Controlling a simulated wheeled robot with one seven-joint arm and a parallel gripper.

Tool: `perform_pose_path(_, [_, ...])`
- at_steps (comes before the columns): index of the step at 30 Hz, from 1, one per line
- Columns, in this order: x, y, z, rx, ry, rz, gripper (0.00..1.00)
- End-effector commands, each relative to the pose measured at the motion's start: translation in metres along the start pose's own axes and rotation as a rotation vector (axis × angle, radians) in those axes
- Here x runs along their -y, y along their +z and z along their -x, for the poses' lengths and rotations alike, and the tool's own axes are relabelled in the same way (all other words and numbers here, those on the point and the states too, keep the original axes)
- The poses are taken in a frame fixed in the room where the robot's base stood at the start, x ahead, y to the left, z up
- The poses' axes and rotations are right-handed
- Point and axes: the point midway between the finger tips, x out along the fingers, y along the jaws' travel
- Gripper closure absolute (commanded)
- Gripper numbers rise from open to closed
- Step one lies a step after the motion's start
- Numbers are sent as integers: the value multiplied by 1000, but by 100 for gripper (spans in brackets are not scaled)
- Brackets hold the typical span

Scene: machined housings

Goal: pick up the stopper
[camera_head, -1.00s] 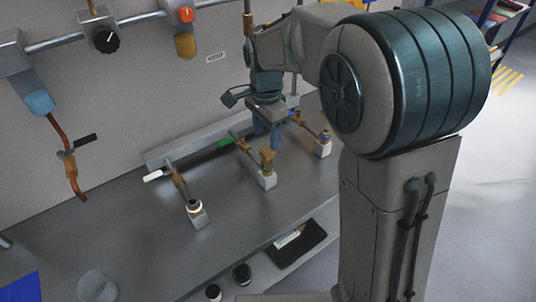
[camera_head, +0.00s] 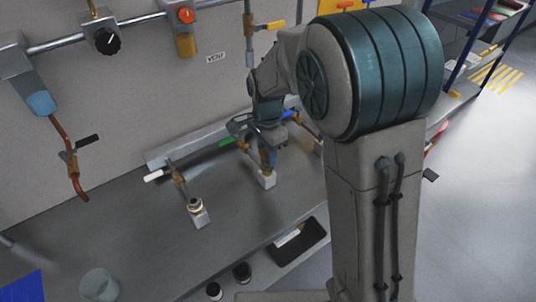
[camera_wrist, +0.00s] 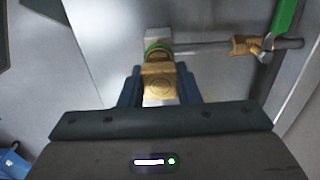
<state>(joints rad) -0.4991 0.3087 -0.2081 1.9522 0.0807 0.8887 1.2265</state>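A brass piece with a round top (camera_wrist: 160,85), which I take to be the stopper, sits at the middle pipe outlet, with a green ring (camera_wrist: 158,48) beside it. In the wrist view, my gripper (camera_wrist: 160,84) has its two blue fingers apart, one on each side of the brass piece. I cannot tell whether they touch it. In the head view, my gripper (camera_head: 267,158) is over the middle outlet and hides most of the brass there. The pale block (camera_head: 267,180) under that outlet shows below the fingers.
A valve with a green handle (camera_wrist: 285,20) is on the same pipe. The left outlet (camera_head: 195,205) has a white-handled valve (camera_head: 154,176). The right outlet is partly behind my arm. A clear cup (camera_head: 98,285) and a black tray (camera_head: 300,243) are nearer the front.

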Motion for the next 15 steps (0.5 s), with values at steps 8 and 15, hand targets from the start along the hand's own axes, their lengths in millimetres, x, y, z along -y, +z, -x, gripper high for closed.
perform_pose_path(8, [0, 0, 0, 0, -1, 0, 95])
perform_pose_path(15, [1, 0, 11, -1, -4, 0, 95])
